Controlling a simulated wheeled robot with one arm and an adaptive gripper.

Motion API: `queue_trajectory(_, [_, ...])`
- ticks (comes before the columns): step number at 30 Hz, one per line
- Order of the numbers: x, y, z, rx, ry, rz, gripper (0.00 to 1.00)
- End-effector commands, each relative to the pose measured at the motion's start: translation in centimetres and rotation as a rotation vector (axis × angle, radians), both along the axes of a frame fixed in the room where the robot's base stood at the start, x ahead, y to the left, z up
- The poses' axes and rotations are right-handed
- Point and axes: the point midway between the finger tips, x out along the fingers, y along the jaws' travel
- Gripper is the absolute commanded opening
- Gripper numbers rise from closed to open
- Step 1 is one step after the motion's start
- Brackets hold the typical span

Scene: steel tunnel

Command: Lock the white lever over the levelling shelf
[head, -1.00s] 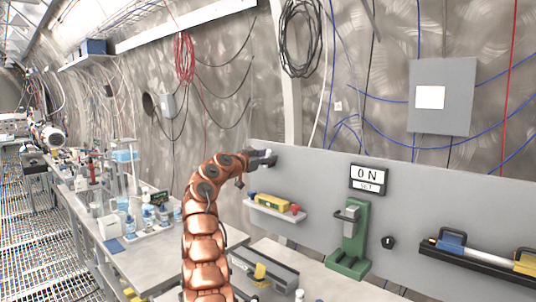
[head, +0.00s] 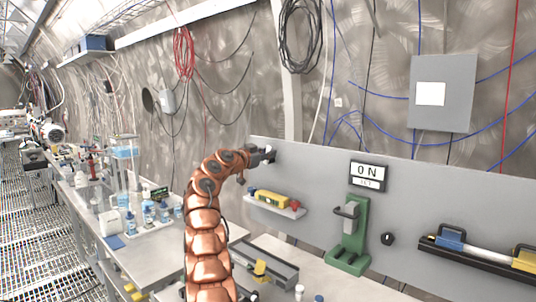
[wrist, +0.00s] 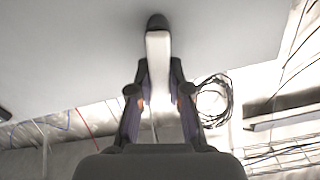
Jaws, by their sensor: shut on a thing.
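The white lever (wrist: 158,60) runs from a dark round pivot (wrist: 157,22) on the grey panel down between the fingers in the wrist view. My gripper (wrist: 160,92) is shut on it, one finger on each side. In the head view my gripper (head: 265,155) is at the panel's upper left, above the levelling shelf (head: 262,206). There the lever is small and mostly hidden by the fingers, so its angle is unclear. The shelf carries a yellow level (head: 271,199) and a small red piece (head: 295,205).
A grey tray (head: 285,272) lies on the bench below. Lab bottles (head: 147,216) crowd the left bench.

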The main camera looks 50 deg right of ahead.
Motion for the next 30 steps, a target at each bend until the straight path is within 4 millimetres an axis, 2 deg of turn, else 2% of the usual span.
queue_trajectory(7, [0.2, 0.0, 0.3, 0.002, 0.041, 0.0, 0.0])
queue_trajectory(18, [1.1, 0.0, 0.4, 0.022, 0.269, 0.0, 0.0])
queue_trajectory(29, [1.2, 0.0, 0.2, 0.021, 0.288, 0.001, 0.0])
queue_trajectory(30, [1.2, 0.0, 0.2, 0.021, 0.288, 0.001, 0.21])
